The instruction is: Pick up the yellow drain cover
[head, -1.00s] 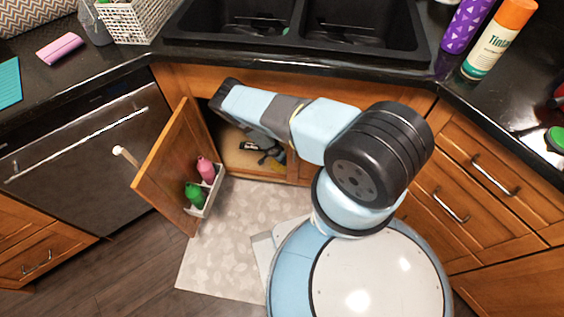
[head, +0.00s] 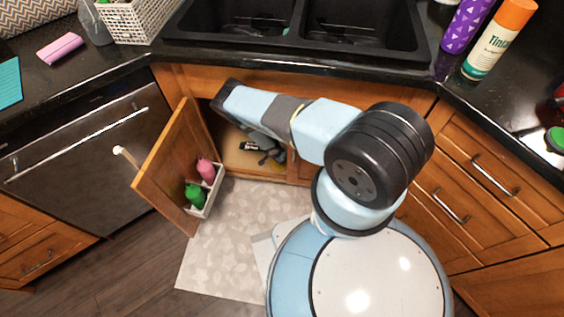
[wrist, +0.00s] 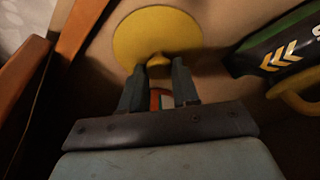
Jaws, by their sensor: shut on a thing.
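The yellow drain cover (wrist: 150,38) is a round flat disc with a small knob in the wrist view, lying against the tan cabinet floor. My gripper (wrist: 158,66) has its two dark fingers closed on the knob at the disc's near edge. In the head view my arm reaches through the open door under the sink, and the fingers and cover cannot be made out clearly there.
The cabinet door (head: 168,165) stands open at left, its rack (head: 206,196) holding a pink bottle (head: 205,170) and a green bottle (head: 194,195). In the wrist view a dark item with yellow chevrons (wrist: 280,54) and a yellow handle (wrist: 298,98) lie close at right.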

